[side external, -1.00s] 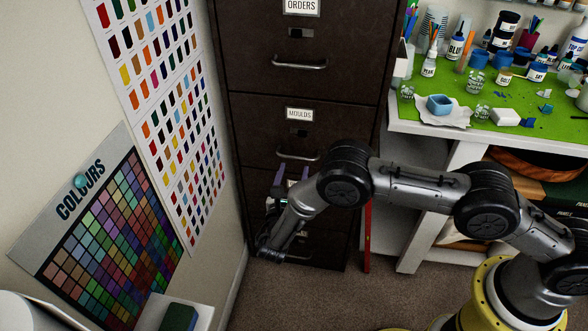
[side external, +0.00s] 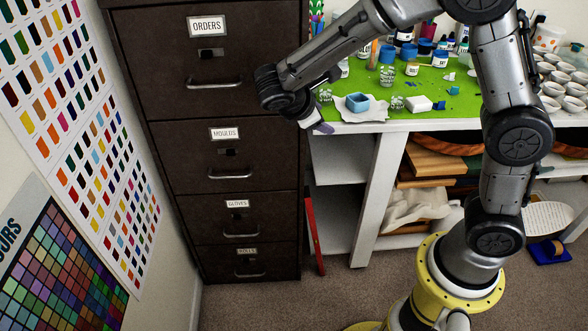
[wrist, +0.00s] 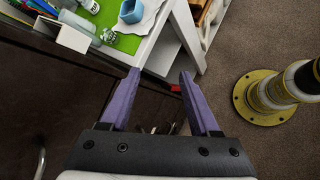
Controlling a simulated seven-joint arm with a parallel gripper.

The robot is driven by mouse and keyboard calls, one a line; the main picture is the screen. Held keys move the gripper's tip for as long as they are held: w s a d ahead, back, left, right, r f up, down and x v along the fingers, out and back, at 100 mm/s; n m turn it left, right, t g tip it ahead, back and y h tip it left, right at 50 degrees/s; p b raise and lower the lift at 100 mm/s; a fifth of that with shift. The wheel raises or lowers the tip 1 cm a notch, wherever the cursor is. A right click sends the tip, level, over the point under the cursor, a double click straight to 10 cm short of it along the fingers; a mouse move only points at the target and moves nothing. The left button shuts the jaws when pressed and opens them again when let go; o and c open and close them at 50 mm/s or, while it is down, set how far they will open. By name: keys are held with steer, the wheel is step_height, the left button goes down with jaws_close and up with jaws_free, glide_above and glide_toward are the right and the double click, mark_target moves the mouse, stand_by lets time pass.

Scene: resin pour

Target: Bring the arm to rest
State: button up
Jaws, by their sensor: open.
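My gripper (wrist: 155,98) shows in the wrist view with its two purple fingers spread apart and nothing between them. In the side view the gripper (side external: 318,127) is mostly hidden behind my wrist; a purple finger shows at the left end of the workbench. The arm is raised and bent, with its wrist in front of the dark filing cabinet (side external: 214,150). The cabinet's drawers, labelled orders, moulds and gloves among others, look shut.
The workbench (side external: 345,127) has a green mat with a blue mould (side external: 357,102) on white paper, cups and several jars. Shelves below hold wood and cloth. A red bar (side external: 315,235) leans beside the cabinet. Colour charts (side external: 75,130) hang on the left wall.

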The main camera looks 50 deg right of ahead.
steer(key=s+a+r+m+t+y, duration=0.1)
steer(key=s+m+y, duration=0.4)
steer(key=s, duration=0.6)
steer(key=s+a+r+m+t+y, duration=0.2)
steer(key=s+m, duration=0.4)
steer(key=s, duration=0.4)
steer(key=shift+s+r+m+t+y, duration=0.4)
steer(key=shift+r+t+y, duration=0.2)
steer(key=shift+r+y, duration=0.7)
